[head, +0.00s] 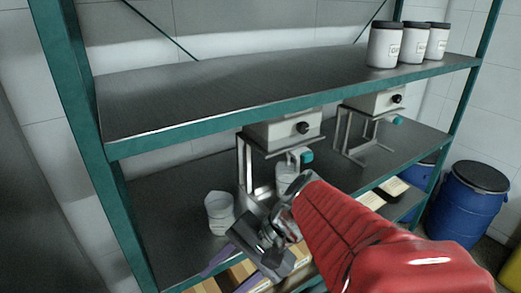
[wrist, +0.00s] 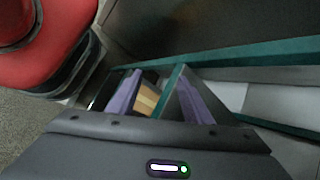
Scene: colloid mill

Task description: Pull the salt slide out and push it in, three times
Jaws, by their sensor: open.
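Two grey dispenser boxes on metal stands are on the middle shelf in the head view: a near one (head: 285,132) and a far one (head: 375,101). Each has a black knob. A teal handle (head: 307,157) shows under the near box and another teal handle (head: 397,120) under the far box. I cannot read which one is the salt slide. My gripper (head: 232,272) is open and empty, with purple fingers, low at the shelf's front edge, left of and below the near dispenser. In the wrist view my gripper (wrist: 158,96) points at the shelf edge; no handle shows there.
A white cup (head: 219,212) stands on the middle shelf, left of the near dispenser. Another pale cup (head: 286,176) is under that dispenser, partly hidden by my arm. White jars (head: 384,45) stand on the upper shelf (head: 200,95). A blue barrel (head: 467,205) stands at right.

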